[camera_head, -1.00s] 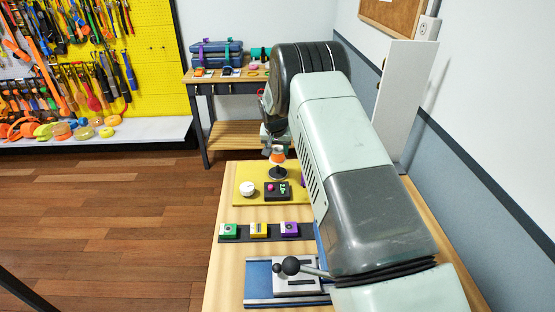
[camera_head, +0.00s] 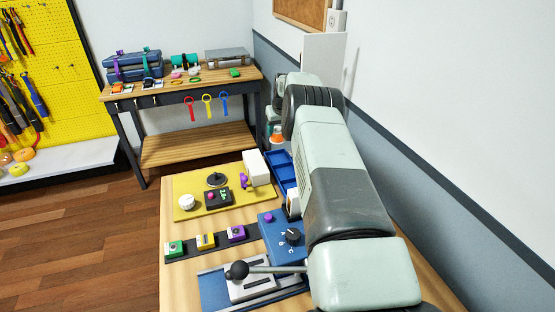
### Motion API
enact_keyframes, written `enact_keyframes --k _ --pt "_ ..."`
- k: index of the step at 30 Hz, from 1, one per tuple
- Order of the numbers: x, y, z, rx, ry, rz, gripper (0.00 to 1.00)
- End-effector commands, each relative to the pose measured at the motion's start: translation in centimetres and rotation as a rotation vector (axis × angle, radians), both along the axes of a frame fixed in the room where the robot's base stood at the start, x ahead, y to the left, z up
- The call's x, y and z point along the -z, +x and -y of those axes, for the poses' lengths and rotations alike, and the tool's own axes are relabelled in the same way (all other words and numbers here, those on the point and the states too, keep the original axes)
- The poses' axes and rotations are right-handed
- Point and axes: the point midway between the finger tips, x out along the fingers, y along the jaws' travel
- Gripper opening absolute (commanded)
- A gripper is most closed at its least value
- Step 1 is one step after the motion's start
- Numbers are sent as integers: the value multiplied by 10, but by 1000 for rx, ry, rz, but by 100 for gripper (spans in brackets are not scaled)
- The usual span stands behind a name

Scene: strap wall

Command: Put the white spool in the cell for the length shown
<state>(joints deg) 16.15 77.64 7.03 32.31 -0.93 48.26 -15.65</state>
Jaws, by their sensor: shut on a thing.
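My gripper (camera_head: 275,127) is at the far end of the arm, beyond the workbench's back part, partly hidden by my own arm.
The yellow board (camera_head: 187,213) also bears a white knob (camera_head: 187,201) and a white block (camera_head: 256,168). A strip with green, yellow and purple modules (camera_head: 205,241), a blue dial box (camera_head: 287,236) and a lever panel (camera_head: 248,289) lie nearer. A side table (camera_head: 180,88) stands behind.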

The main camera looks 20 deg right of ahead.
Motion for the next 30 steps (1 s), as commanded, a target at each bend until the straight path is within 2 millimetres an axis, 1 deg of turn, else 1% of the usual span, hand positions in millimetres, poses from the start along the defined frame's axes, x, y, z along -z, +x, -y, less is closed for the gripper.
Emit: enact_keyframes --k 1,3,6,11,15,22,30 --pt "10 -1 2 -1 2 -4 15" --pt "24 -2 2 -2 2 -5 15" --pt "41 -1 2 -2 0 -3 15" --pt "56 -1 2 -2 0 -1 15" --pt "77 -2 1 -2 -1 -2 15" --pt "94 -1 1 -2 -1 -1 15" --pt "96 -1 2 -2 -1 -1 15"
